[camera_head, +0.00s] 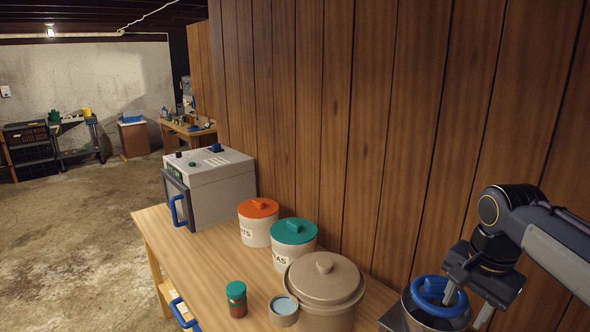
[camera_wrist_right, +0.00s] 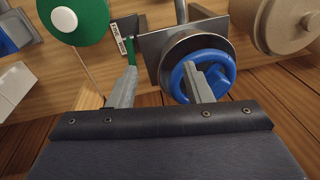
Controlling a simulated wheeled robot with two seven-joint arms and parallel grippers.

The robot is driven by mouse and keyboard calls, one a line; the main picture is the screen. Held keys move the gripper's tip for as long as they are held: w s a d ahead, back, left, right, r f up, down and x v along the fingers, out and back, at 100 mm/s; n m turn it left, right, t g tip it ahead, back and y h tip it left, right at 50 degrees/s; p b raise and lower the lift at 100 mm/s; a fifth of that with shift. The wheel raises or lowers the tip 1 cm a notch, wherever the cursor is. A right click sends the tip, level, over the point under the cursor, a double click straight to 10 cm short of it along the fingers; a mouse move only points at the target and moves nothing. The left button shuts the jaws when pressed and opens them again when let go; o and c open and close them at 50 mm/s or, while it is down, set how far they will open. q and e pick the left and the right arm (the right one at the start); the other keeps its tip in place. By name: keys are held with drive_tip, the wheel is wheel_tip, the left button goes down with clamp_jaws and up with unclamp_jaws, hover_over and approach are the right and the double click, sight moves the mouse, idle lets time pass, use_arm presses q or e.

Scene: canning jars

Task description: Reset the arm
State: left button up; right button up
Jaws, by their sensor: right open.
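My right gripper (camera_head: 466,308) is at the right of the head view, pointing down over a blue ring-shaped handle (camera_head: 437,291) on a round metal vessel (camera_head: 405,312). In the right wrist view its two fingers (camera_wrist_right: 160,72) are spread apart with nothing held between them. One finger overlaps the blue handle (camera_wrist_right: 222,68) there; I cannot tell whether they touch. My left gripper is not in view.
A large tan lidded pot (camera_head: 325,282), a green-lidded canister (camera_head: 294,240), an orange-lidded canister (camera_head: 258,222), a small green-capped jar (camera_head: 236,298) and a grey appliance (camera_head: 210,185) stand on the wooden counter (camera_head: 195,262). A wood-panel wall (camera_head: 330,120) rises behind.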

drive_tip(key=s+a+f+n+t+y, duration=0.2)
drive_tip(key=s+a+f+n, duration=0.2)
drive_tip(key=s, duration=0.5)
drive_tip(key=s+a+f+n+t+y, duration=0.1)
drive_tip(key=s+a+f+n+t, duration=0.1)
drive_tip(key=s+a+f+n, duration=0.3)
drive_tip(key=s+f, duration=0.1)
drive_tip(key=s, duration=0.3)
drive_tip(key=shift+s+a+f+n+y, duration=0.15)
drive_tip(key=shift+a+f+n+y, duration=0.15)
drive_tip(key=shift+a+f+y, duration=0.1)
